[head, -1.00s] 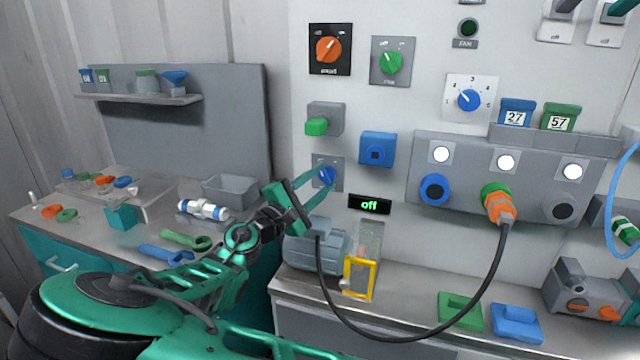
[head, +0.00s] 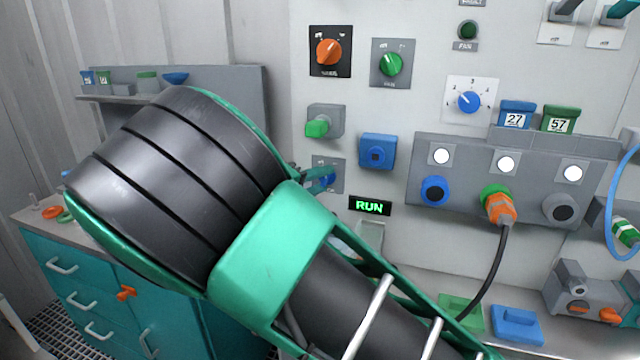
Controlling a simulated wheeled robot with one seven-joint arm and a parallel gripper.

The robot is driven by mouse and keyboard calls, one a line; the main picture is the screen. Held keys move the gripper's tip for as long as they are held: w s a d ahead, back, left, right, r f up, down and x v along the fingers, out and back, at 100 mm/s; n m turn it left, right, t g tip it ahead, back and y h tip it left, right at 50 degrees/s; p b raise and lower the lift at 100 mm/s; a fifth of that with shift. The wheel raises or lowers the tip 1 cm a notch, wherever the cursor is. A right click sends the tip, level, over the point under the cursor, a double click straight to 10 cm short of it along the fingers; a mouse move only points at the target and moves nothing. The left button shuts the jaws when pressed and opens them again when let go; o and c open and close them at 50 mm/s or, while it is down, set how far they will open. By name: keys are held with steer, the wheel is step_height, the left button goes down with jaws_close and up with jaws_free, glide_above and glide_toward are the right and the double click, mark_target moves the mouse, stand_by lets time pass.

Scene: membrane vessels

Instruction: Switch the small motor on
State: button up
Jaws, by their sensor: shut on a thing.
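The small motor's switch is a blue rotary knob (head: 328,178) on a grey plate, low on the wall panel, partly hidden by my arm. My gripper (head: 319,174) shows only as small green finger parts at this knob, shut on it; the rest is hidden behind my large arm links. The display (head: 370,206) beside the knob reads "RUN" in green. The grey motor on the bench below is hidden by my arm.
Above are an orange knob (head: 329,51), a green knob (head: 390,64), a green-handled switch (head: 318,128) and a blue box (head: 377,152). An orange plug (head: 499,208) with a black cable sits at right.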

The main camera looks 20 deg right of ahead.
steer(key=shift+s+f+m+y, duration=0.1)
steer(key=shift+f+m+y, duration=0.1)
steer(key=shift+m+y, duration=0.45)
steer(key=shift+m, duration=0.25)
steer(key=o, duration=0.9)
steer(key=shift+c, duration=0.2)
steer(key=shift+o, duration=0.9)
steer(key=shift+r, duration=0.1)
steer(key=v, duration=1)
steer(key=shift+a, duration=0.4)
steer(key=shift+s, duration=0.15)
